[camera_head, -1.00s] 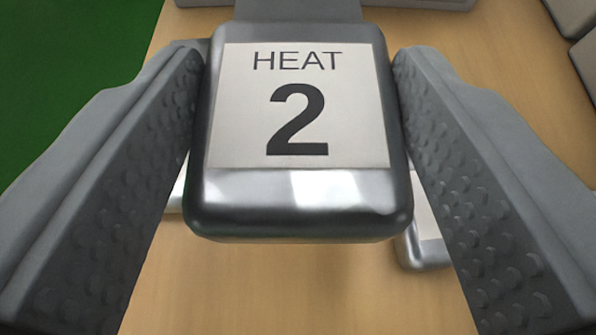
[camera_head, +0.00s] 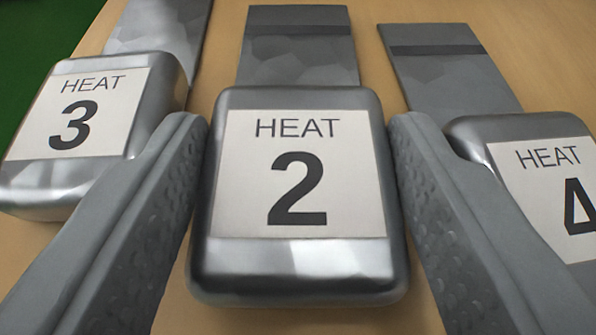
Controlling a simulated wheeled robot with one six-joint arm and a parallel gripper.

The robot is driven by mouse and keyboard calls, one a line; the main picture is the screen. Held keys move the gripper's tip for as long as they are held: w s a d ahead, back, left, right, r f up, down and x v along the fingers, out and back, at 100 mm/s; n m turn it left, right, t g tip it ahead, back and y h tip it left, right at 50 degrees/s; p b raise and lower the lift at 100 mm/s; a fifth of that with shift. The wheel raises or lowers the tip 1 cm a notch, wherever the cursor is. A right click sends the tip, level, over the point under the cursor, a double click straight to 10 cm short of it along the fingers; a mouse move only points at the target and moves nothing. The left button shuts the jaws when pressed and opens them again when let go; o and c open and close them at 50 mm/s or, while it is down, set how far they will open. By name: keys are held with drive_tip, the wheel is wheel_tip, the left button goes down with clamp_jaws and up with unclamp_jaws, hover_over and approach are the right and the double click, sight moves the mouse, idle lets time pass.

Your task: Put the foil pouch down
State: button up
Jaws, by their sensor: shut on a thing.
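The foil pouch (camera_head: 300,262) is a silvery block with a white label reading HEAT 2 and a flat grey strip reaching away behind it. It sits in the middle of the view between the two fingers of my gripper (camera_head: 298,190). My gripper is shut on it, with one finger along each side. Whether its underside touches the wooden surface (camera_head: 290,322) cannot be told.
A similar pouch labelled HEAT 3 (camera_head: 150,85) lies close on the left, beside my left finger. Another labelled HEAT 4 (camera_head: 490,135) lies close on the right, beside my right finger. A green area (camera_head: 30,50) shows at the far left.

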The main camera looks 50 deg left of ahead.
drive_tip(key=shift+f, duration=0.15)
drive_tip(key=o, duration=1)
drive_tip(key=shift+c, duration=0.2)
drive_tip(key=v, duration=1.7)
drive_tip(key=shift+s+r, duration=0.2)
drive_tip(key=shift+r, duration=0.05)
drive_tip(key=shift+r, duration=0.1)
